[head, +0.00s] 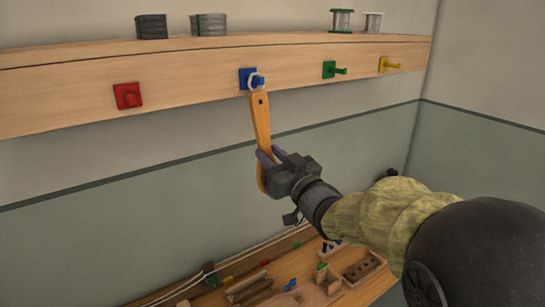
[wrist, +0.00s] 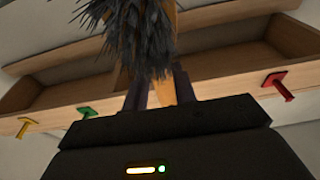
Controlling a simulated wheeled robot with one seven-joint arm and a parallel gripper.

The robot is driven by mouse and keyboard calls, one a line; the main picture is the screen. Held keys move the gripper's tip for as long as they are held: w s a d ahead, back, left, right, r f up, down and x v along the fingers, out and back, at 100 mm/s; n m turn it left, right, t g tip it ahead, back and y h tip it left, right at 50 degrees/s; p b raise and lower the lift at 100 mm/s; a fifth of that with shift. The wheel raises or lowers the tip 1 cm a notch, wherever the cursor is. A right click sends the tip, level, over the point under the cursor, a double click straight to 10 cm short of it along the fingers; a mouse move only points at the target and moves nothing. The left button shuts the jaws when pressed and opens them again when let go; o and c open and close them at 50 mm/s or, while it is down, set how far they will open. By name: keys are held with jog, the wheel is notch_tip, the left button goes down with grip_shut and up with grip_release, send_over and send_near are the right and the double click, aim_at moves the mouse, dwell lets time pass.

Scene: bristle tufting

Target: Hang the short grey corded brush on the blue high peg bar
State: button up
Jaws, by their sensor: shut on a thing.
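The brush has an orange wooden handle (head: 261,120) that hangs nearly upright, tilted slightly. A pale cord loop (head: 254,87) at its top end shows at the blue peg (head: 259,80) and appears to be around it; how deep it sits is unclear. My gripper (head: 268,157) is shut on the handle's lower part, below the peg bar. In the wrist view, dark grey bristles (wrist: 130,35) and part of the handle (wrist: 184,86) show above the gripper body, and the blue peg is hidden there.
The wooden peg bar (head: 190,85) also carries a red peg (head: 128,96), a green peg (head: 333,70) and a yellow peg (head: 388,65), all bare. Several spools stand on top, such as a dark one (head: 152,26). A bench (head: 350,295) with small wooden parts lies below.

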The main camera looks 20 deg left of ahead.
jog(key=o, duration=1.1)
jog(key=shift+b+v, duration=1.8)
jog(key=shift+v, duration=1.75)
